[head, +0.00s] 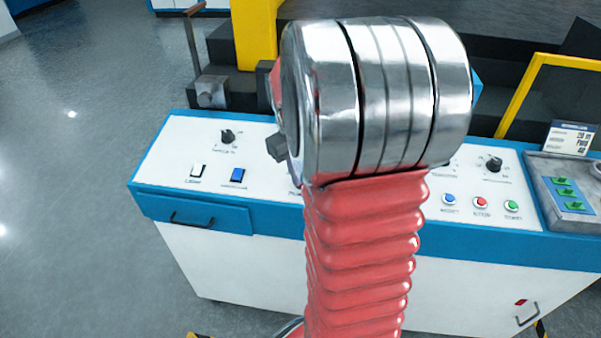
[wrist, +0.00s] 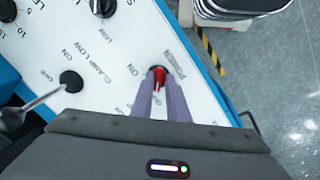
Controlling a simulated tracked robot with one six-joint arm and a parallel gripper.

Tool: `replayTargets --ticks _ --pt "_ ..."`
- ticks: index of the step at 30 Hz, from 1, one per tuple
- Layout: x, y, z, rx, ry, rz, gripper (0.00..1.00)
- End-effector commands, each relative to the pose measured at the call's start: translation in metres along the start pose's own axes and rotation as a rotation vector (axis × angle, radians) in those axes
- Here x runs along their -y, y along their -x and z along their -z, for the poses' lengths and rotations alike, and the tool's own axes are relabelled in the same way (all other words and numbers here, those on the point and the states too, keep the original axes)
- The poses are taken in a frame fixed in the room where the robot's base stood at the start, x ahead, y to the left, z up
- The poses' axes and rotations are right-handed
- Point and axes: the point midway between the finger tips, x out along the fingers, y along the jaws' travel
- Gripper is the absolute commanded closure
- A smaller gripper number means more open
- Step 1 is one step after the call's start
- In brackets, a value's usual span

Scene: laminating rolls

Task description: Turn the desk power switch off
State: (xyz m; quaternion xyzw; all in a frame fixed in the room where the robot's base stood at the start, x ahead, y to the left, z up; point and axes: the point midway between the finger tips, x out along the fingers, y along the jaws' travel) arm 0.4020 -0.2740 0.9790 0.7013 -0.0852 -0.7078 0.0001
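The desk (head: 145,190) with the white sloped control panel and blue edge stands in the head view. The red power switch (wrist: 158,73), set in a dark round mount beside the word POWER, shows in the wrist view. My gripper (wrist: 158,80) reaches down to it, with one finger on each side of the red part. The fingers are apart; whether they touch or squeeze the switch is unclear. The switch's ON/OFF lettering is partly covered by the fingers. In the head view my arm hides the switch and most of my gripper.
A Clamp Low toggle (wrist: 70,81) and a dark knob (wrist: 103,7) sit left of my gripper in the wrist view. In the head view, white (head: 198,171) and blue (head: 237,176) rockers lie left of my arm, and several push buttons (head: 481,202) right.

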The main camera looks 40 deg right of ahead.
Motion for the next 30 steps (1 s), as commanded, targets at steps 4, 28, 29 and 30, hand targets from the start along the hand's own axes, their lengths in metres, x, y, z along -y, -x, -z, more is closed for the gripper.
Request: replayTargets --ticks 4,28,29,30 --pt "-0.001 -0.003 -0.002 0.007 0.001 -0.001 0.73" --pt "-0.002 0.052 0.001 -0.002 0.000 -0.005 0.73" --pt "-0.002 0.058 0.001 -0.002 0.000 -0.006 0.73" --pt "-0.002 0.065 0.000 -0.001 0.000 -0.005 0.73"
